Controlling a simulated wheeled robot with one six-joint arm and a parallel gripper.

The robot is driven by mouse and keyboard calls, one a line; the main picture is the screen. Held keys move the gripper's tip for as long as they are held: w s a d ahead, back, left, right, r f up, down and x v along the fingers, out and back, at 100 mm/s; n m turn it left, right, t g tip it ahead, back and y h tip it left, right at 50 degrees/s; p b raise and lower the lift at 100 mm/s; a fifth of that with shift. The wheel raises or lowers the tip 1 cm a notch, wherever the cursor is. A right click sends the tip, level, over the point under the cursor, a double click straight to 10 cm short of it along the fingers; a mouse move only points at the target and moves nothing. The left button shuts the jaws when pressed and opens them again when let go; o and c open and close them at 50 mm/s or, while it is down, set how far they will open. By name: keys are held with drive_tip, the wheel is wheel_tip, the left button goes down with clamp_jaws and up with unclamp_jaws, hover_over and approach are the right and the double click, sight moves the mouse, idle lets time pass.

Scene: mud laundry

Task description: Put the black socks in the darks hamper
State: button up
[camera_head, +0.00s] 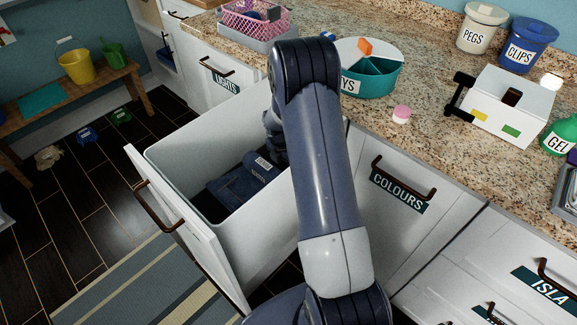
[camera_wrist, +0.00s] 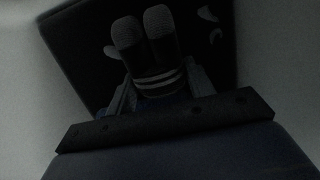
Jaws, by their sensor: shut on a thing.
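An open white pull-out hamper (camera_head: 215,130) stands between the LIGHTS and COLOURS fronts; any label on its front is out of sight. In the wrist view my gripper (camera_wrist: 155,95) is shut on the black socks (camera_wrist: 152,52), a pair with pale stripes and greyish ends.
The LIGHTS front (camera_head: 222,80) and COLOURS front (camera_head: 400,195) are closed. The counter (camera_head: 440,110) holds a teal divided tub (camera_head: 372,82), a pink basket (camera_head: 250,22), a white box (camera_head: 500,105) and lidded pots. A striped rug (camera_head: 150,285) lies before the hamper.

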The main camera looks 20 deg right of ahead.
drive_tip(key=shift+w+d+y, duration=0.15)
drive_tip(key=shift+d+y, duration=0.2)
drive_tip(key=shift+y, duration=0.15)
drive_tip(key=shift+f+g+y, duration=0.1)
drive_tip(key=shift+g+y, duration=0.2)
drive_tip(key=shift+y, duration=0.1)
drive_tip(key=shift+f, duration=1.25)
drive_tip(key=shift+f, duration=0.2)
drive_tip(key=o, duration=1)
drive_tip(key=shift+r, duration=0.2)
wheel_tip(320, 180, up, 8)
drive_tip(key=shift+f, duration=0.2)
drive_tip(key=shift+p, duration=0.3)
